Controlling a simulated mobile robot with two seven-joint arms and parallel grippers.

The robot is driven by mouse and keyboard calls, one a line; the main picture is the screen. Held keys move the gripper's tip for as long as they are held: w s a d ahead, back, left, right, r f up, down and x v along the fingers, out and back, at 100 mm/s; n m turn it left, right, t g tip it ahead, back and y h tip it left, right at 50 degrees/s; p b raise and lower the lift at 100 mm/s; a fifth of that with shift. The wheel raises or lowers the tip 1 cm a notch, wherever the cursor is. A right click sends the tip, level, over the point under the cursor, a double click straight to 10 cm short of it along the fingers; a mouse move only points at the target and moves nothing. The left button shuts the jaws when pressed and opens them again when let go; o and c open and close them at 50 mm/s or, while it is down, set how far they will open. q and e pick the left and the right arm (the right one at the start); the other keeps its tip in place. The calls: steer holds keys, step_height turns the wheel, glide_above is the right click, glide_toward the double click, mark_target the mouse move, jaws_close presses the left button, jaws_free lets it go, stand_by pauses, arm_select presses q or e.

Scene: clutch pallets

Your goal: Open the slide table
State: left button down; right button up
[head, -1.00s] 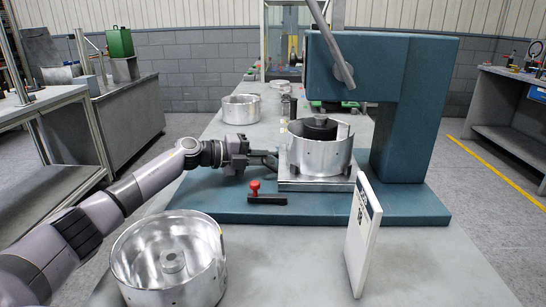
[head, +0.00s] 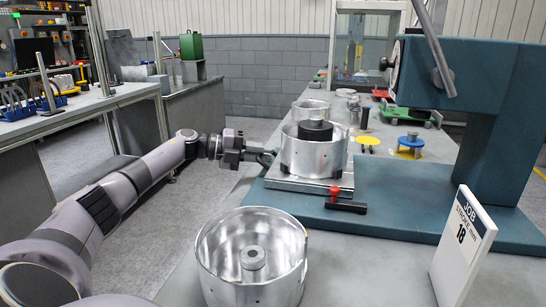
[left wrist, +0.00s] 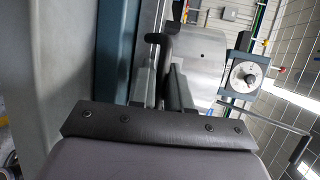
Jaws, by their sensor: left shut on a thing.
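The slide table (head: 300,182) is a flat metal plate on the teal press base (head: 400,215). It sits at the base's left end, clear of the press head. A silver open-topped housing (head: 312,158) with a dark round core (head: 315,131) stands on it. My left gripper (head: 264,157) is at the slide table's left side, shut on its dark handle. In the left wrist view the fingers (left wrist: 163,88) reach to the dark handle (left wrist: 158,42), with the grey housing (left wrist: 200,58) beyond. The exact grip is partly hidden. My right gripper is in no view.
The teal press (head: 490,110) stands at right. A red-knobbed lever (head: 345,205) lies on the base in front of the slide table. A large silver housing (head: 250,262) stands at the front, a white job card (head: 462,250) at front right. Another housing (head: 310,111) and small parts are behind.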

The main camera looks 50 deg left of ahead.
arm_select(q)
steer(key=shift+s+a, duration=0.2)
steer(key=shift+a, duration=0.1)
steer(key=c, duration=1.2)
jaws_free()
steer(key=shift+o, duration=0.2)
steer(key=v, duration=0.5)
steer(key=shift+s+f+b, duration=0.1)
steer(key=shift+b, duration=0.3)
steer(key=shift+v, duration=1.05)
